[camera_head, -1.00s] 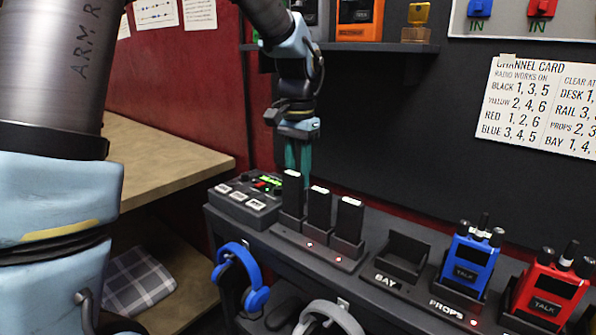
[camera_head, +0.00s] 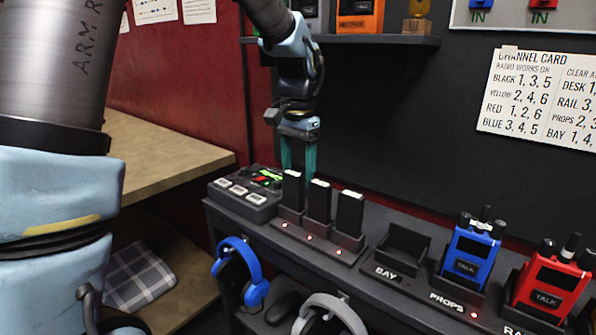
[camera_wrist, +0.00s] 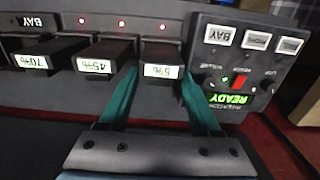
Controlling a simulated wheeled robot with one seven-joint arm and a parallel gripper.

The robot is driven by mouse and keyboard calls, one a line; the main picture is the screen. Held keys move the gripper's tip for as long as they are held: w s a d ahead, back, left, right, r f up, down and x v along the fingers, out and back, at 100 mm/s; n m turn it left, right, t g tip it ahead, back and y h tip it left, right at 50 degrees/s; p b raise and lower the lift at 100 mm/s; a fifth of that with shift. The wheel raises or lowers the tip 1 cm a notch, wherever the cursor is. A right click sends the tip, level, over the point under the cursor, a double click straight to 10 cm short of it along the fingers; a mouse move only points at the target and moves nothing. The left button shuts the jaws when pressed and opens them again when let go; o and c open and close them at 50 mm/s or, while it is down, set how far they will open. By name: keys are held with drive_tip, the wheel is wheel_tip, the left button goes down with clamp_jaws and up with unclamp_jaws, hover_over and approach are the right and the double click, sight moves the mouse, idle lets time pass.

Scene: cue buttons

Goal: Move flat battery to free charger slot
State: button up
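Three black batteries stand upright in a row in a dark charger (camera_head: 318,243). In the wrist view their upside-down labels appear to read 70% (camera_wrist: 35,61), 45% (camera_wrist: 95,64) and 5% (camera_wrist: 162,70). The 5% battery is the leftmost one in the head view (camera_head: 292,190). My gripper (camera_head: 299,170) is directly over this battery with its teal fingers apart. In the wrist view the fingers (camera_wrist: 160,88) lie on either side of its labelled end. I cannot tell whether they touch it. No empty slot shows among these three.
A control box with a green READY display (camera_wrist: 229,99) stands beside the 5% battery. An empty cradle marked BAY (camera_head: 404,250) lies to the right, then a blue radio (camera_head: 470,255) and a red radio (camera_head: 550,280). Blue headphones (camera_head: 242,270) hang in front.

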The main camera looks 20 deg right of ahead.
wheel_tip(320, 180, up, 11)
drive_tip(key=b, duration=0.1)
drive_tip(key=w+a+f+n, duration=0.1)
drive_tip(key=a+f+n, duration=0.3)
drive_tip(key=a, duration=0.5)
drive_tip(key=w+a+f+n, duration=0.2)
drive_tip(key=a+f, duration=0.5)
drive_tip(key=a, duration=0.1)
drive_tip(key=s+a+f+n, duration=0.1)
drive_tip(key=s+a+f, duration=0.1)
drive_tip(key=a, duration=0.2)
drive_tip(key=s+a+f+n+t, duration=0.1)
drive_tip(key=s+a+f+n, duration=0.1)
drive_tip(key=a, duration=0.2)
drive_tip(key=s+a+f+n, duration=0.2)
drive_tip(key=s+a+f, duration=0.1)
drive_tip(key=a, duration=0.2)
drive_tip(key=shift+f+t+p, duration=0.1)
drive_tip(key=shift+t+p, duration=0.2)
drive_tip(key=shift+p, duration=0.05)
